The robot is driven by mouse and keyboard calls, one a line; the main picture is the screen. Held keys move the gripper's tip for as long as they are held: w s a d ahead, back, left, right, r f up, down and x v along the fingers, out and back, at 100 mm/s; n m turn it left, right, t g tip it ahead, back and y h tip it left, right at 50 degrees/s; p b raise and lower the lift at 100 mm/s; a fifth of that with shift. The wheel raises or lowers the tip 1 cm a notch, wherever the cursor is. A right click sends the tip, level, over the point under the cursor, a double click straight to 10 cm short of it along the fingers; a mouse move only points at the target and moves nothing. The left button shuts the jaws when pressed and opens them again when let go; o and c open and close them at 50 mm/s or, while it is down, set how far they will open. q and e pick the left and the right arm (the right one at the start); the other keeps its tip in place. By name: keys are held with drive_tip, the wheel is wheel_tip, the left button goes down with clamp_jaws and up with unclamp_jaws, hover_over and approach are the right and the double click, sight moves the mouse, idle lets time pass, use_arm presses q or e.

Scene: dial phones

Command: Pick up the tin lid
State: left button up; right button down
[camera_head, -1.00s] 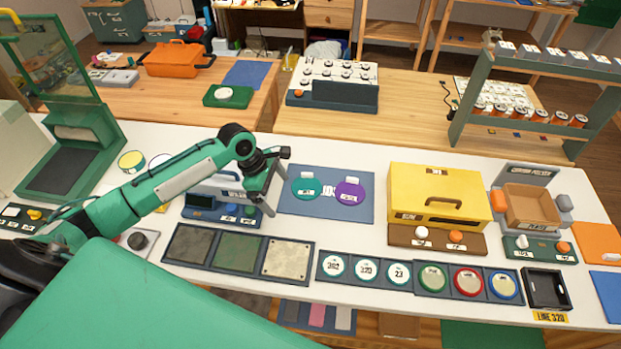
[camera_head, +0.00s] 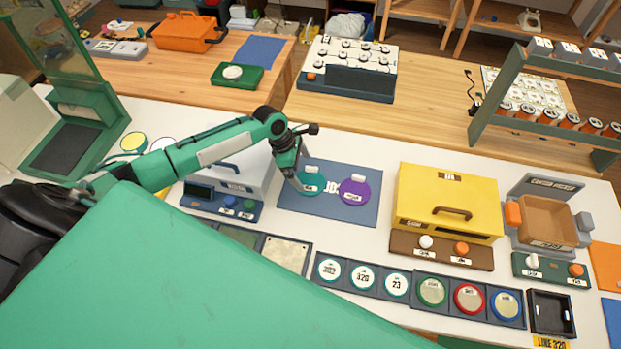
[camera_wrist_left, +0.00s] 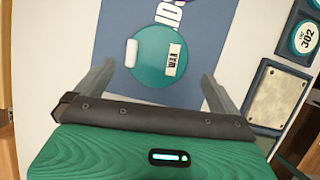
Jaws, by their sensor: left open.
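Two round lids lie on a blue mat (camera_head: 335,213) marked with white letters: a teal lid (camera_head: 308,186) and a purple lid (camera_head: 355,191). Each has a small white handle and a label. My left gripper (camera_head: 298,184) is open and empty at the left edge of the teal lid, partly covering it. In the left wrist view the teal lid (camera_wrist_left: 160,68) lies between the spread fingers, with its white handle (camera_wrist_left: 131,53) to the left. Its label seems to read "WAX". I cannot tell the exact height above it. My right gripper is not in view.
A grey-white box (camera_head: 240,172) stands left of the mat and a yellow box (camera_head: 447,203) right of it. Several round tins and dials, including a red one (camera_head: 468,298), line the front of the white table. A black tray (camera_head: 550,314) sits at front right.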

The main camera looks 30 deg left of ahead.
sight(312, 182)
use_arm(q)
drive_tip(key=shift+p+x, duration=0.65)
drive_tip(key=shift+x, duration=0.35)
drive_tip(key=x, duration=0.3)
drive_tip(key=shift+w+p, duration=0.15)
drive_tip(key=shift+p, duration=0.2)
drive_tip(key=shift+f, duration=0.15)
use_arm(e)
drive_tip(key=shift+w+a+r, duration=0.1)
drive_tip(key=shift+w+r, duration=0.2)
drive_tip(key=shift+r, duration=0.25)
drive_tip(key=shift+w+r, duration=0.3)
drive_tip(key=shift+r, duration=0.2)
use_arm(q)
drive_tip(key=shift+d, duration=0.1)
drive_tip(key=c, duration=0.7)
drive_tip(key=shift+c, duration=0.2)
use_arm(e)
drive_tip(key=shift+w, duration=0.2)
